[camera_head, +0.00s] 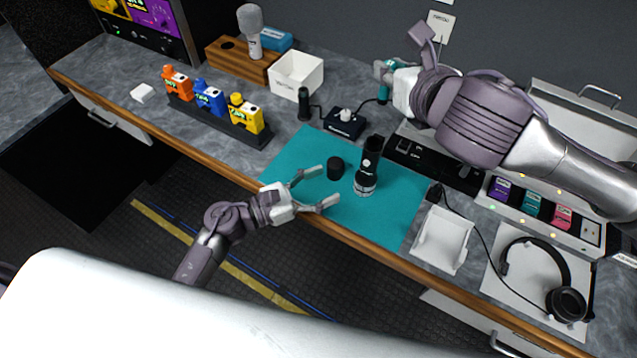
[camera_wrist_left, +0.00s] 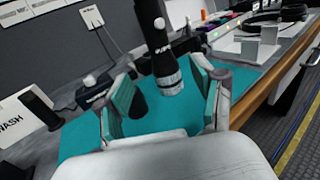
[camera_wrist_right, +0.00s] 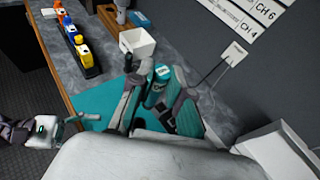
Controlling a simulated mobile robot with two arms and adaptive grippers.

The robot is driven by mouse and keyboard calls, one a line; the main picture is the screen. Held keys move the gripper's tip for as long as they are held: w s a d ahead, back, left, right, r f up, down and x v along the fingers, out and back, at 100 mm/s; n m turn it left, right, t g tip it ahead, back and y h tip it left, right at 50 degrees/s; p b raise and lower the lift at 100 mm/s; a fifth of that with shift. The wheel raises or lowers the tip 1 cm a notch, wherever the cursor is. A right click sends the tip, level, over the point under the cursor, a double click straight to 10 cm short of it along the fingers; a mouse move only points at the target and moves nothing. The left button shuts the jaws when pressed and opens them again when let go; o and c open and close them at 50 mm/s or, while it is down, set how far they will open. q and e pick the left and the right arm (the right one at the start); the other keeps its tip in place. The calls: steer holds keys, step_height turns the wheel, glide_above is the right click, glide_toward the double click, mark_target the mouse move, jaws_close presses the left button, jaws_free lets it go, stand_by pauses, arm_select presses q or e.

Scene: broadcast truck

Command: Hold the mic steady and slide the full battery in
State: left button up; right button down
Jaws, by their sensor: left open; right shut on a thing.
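The black handheld mic (camera_head: 371,160) stands upright on the teal mat (camera_head: 398,205), its silver-ringed end down. It also shows in the left wrist view (camera_wrist_left: 155,35). A small black cap (camera_head: 335,168) sits on the mat left of the mic. My left gripper (camera_head: 318,186) is open and low over the mat's front edge. Its fingers point toward the mic without gripping it. My right gripper (camera_head: 385,78) is raised beyond the mat, shut on a teal battery (camera_wrist_right: 156,86), which shows between its fingers in the right wrist view. The mic's underside is hidden.
A rack with orange, blue and yellow packs (camera_head: 208,98) stands left. A white bin (camera_head: 297,74), a small black box (camera_head: 345,122) and a charger with coloured batteries (camera_head: 533,205) surround the mat. A white stand (camera_head: 441,240) and headset (camera_head: 566,303) lie right.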

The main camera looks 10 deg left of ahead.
mark_target(361, 170)
arm_select(q)
steer(key=x, duration=1.1)
steer(key=shift+w+d, duration=0.2)
steer(key=shift+w, duration=0.1)
jaws_close()
arm_select(e)
steer(key=shift+f, duration=1.55)
